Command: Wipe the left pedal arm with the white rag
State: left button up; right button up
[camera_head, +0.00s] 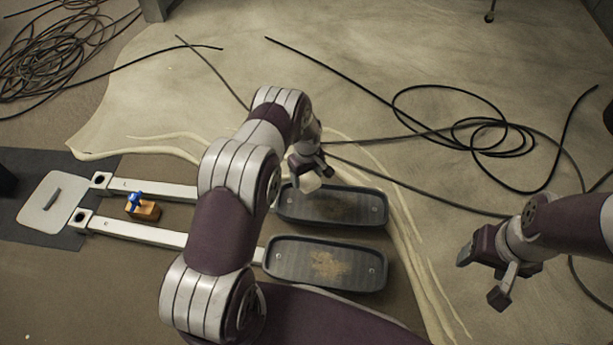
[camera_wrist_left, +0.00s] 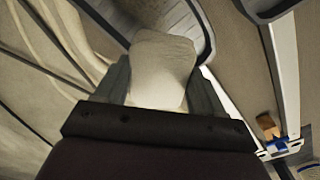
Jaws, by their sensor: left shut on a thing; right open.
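My left gripper (camera_head: 308,168) is shut on the white rag (camera_head: 309,183), which also shows between the fingers in the left wrist view (camera_wrist_left: 162,68). The rag hangs just above the far rim of the upper dark pedal (camera_head: 345,208); I cannot tell whether it touches. Two pale pedal arms run left from the pedals: the upper arm (camera_head: 150,188) and the lower arm (camera_head: 135,231). My left arm hides part of both. The lower pedal (camera_head: 290,262) has brown dirt on it. My right gripper (camera_head: 482,277) is open and empty at the right.
An orange block with a blue-handled piece (camera_head: 143,208) lies between the pedal arms. A pale plate (camera_head: 53,203) lies at their left end on a dark mat (camera_head: 28,165). Black cables (camera_head: 470,140) loop across the floor and pale sheet at the back.

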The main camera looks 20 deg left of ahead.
pick_arm(q)
jog(key=shift+r, duration=0.1)
notch_tip(320, 180, up, 3)
jog(key=shift+r+p, duration=0.15)
jog(key=shift+p, duration=1.05)
